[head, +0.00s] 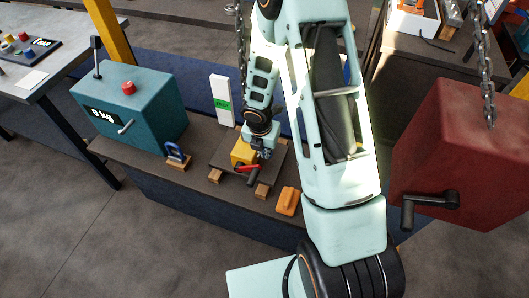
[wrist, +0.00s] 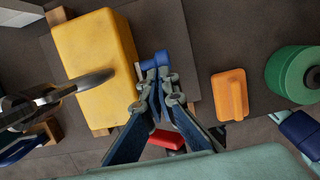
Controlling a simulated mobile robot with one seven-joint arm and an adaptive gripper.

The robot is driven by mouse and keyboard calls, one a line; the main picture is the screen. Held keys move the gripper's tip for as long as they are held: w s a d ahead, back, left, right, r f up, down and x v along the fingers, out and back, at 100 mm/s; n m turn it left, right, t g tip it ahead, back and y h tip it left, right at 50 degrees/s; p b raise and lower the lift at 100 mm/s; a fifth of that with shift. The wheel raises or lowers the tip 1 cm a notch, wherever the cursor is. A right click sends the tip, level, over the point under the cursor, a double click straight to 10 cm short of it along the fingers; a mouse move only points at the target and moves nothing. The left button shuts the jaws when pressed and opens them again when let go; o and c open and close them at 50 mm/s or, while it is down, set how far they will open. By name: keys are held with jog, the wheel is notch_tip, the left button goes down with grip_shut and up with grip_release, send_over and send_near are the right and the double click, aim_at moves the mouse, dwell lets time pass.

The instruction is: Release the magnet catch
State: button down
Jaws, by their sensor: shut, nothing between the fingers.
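The yellow lifting magnet (head: 243,153) sits on a dark plate (head: 222,158) raised on wooden blocks. In the wrist view the magnet (wrist: 95,65) fills the upper left, with a grey metal ring over it. Its red lever (head: 246,168) points left in the head view; part of a red piece (wrist: 166,141) shows behind my fingers in the wrist view. A small blue piece (wrist: 156,61) is at the magnet's right side, just beyond my fingertips; I cannot tell whether they touch it. My gripper (head: 263,151) is shut and empty beside the magnet; its fingers (wrist: 160,84) point toward the blue piece.
An orange block (head: 288,201) lies right of the plate. A teal box (head: 130,105) reading 0 kg and a blue clamp-like piece (head: 175,153) stand left. A white post (head: 221,100) stands behind. A red block (head: 445,150) with a crank is at right, beside a chain. A green cylinder (wrist: 290,72) shows in the wrist view.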

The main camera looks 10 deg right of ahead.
jog(key=w+d+p, duration=0.2)
jog(key=w+p, duration=0.1)
jog(key=shift+w+d+r, duration=0.15)
jog(key=shift+w, duration=0.05)
jog(key=shift+w+d+p, duration=0.15)
jog(key=shift+w+p, duration=0.05)
jog(key=shift+p, duration=0.1)
jog(key=shift+f, duration=0.2)
jog(key=shift+s, duration=0.1)
